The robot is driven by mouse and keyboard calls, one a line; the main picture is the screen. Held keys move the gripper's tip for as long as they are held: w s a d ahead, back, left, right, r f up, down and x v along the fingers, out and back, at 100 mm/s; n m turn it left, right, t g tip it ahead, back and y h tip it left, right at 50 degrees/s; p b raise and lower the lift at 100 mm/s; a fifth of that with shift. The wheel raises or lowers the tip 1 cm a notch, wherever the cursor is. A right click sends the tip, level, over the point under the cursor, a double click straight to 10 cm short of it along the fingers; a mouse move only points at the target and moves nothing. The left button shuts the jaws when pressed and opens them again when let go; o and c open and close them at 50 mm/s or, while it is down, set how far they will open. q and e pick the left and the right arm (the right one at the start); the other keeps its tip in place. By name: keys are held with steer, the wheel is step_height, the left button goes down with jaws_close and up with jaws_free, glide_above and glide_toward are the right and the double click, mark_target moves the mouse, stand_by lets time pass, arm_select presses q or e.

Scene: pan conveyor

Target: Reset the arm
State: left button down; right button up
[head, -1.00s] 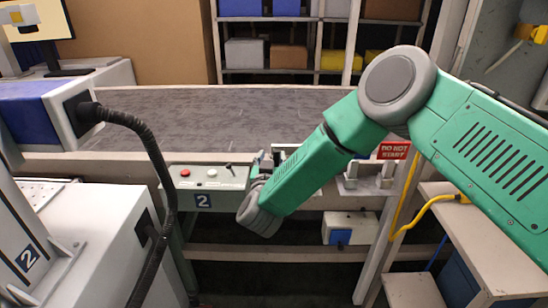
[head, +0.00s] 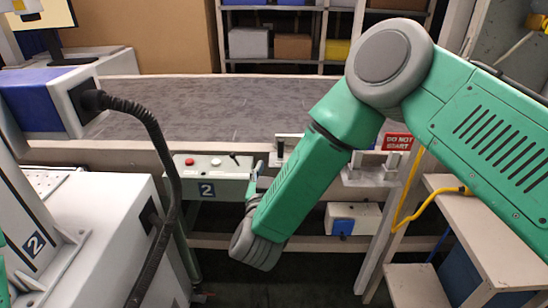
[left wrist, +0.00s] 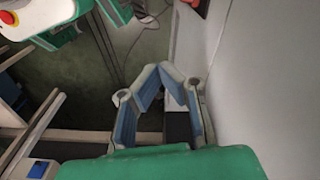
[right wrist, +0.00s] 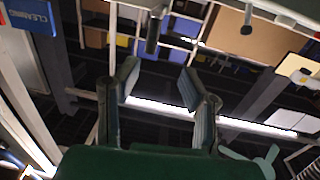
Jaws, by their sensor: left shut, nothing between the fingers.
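My right arm comes in from the right in the head view. Its green forearm slants down left in front of the conveyor's near edge, and its grey lower joint hangs beside the control box. The right gripper (right wrist: 158,72) shows in the right wrist view with its two fingers spread and nothing between them. The left gripper (left wrist: 161,74) shows in the left wrist view with its fingertips together and empty, beside a pale wall. In the head view only a green sliver of my left arm shows at the left edge.
A grey conveyor belt (head: 210,105) crosses behind the arm. A control box (head: 213,178) with buttons stands near the arm's lower joint. A white machine (head: 95,235) with a black hose (head: 165,160) is at left. A bench (head: 495,225) stands at right, near a red sign (head: 397,141).

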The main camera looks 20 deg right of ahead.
steer(key=shift+s+f, duration=0.1)
steer(key=shift+s, duration=0.75)
steer(key=shift+a, duration=0.1)
steer(key=s+d+f+n+g+y, duration=0.2)
steer(key=s+f+g+y, duration=0.2)
steer(key=s+f, duration=0.4)
steer(key=s+d+f+n+g+y, duration=0.25)
steer(key=s+f, duration=0.25)
steer(key=f, duration=0.6)
steer(key=s+d+f+g, duration=0.1)
steer(key=s+d+g, duration=0.2)
steer(key=s, duration=0.4)
steer(key=s+d+f+g, duration=0.2)
steer(key=s+d+g, duration=0.1)
steer(key=s, duration=0.5)
steer(key=s+d+f+g, duration=0.1)
steer(key=s+d+g, duration=0.2)
steer(key=s, duration=0.5)
steer(key=shift+f, duration=0.35)
